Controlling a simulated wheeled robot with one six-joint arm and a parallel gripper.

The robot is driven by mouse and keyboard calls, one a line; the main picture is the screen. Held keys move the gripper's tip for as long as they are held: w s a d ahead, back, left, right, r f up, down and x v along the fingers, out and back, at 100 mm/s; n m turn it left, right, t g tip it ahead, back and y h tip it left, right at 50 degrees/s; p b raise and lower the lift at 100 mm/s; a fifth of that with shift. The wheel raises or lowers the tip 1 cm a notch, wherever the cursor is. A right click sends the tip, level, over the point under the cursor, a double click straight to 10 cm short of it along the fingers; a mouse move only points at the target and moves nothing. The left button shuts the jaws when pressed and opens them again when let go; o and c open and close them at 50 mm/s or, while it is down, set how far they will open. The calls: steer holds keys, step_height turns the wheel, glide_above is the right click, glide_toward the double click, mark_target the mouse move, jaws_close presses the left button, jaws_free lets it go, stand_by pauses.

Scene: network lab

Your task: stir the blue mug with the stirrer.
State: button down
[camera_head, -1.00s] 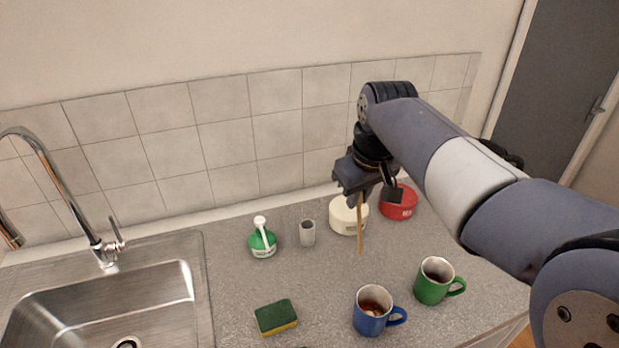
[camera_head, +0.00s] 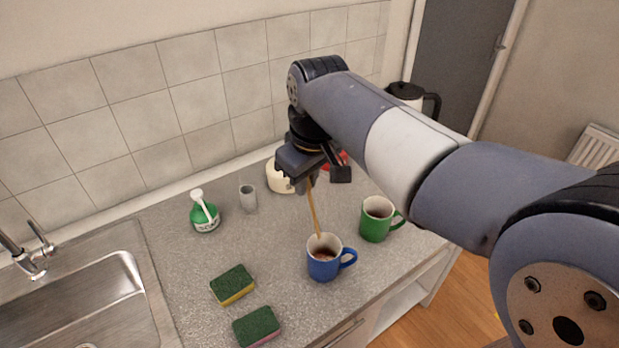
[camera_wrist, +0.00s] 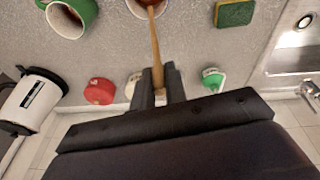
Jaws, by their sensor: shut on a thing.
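The blue mug (camera_head: 322,268) stands upright on the grey counter with dark liquid in it. At the top edge of the wrist view, part of its rim and its brown liquid show (camera_wrist: 146,5). My gripper (camera_head: 311,178) is shut on the wooden stirrer (camera_head: 314,212), also seen running up from the jaws in the wrist view (camera_wrist: 155,45). The stirrer hangs slightly tilted, its lower tip at the mug's far rim in the head view. Whether the tip is inside the mug or just behind it I cannot tell.
A green mug (camera_head: 375,222) stands close to the right of the blue one. Two sponges (camera_head: 233,283) (camera_head: 257,327) lie to its left. The sink (camera_head: 100,300) is left.

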mark_target(314, 215)
steer(key=shift+b+x, duration=0.45)
steer(key=shift+x, duration=0.4)
steer(key=shift+s+d+f+b, duration=0.15)
steer(key=shift+d+f+b, duration=0.1)
steer(key=shift+f+b, duration=1)
steer(key=shift+s+d+f+b, duration=0.2)
steer(key=shift+f+b, duration=0.6)
steer(key=shift+f, duration=0.85)
steer(key=shift+s+d+f+b, duration=0.1)
steer(key=shift+d+f+b, duration=0.15)
steer(key=shift+f+b, duration=1)
steer(key=shift+f, duration=0.2)
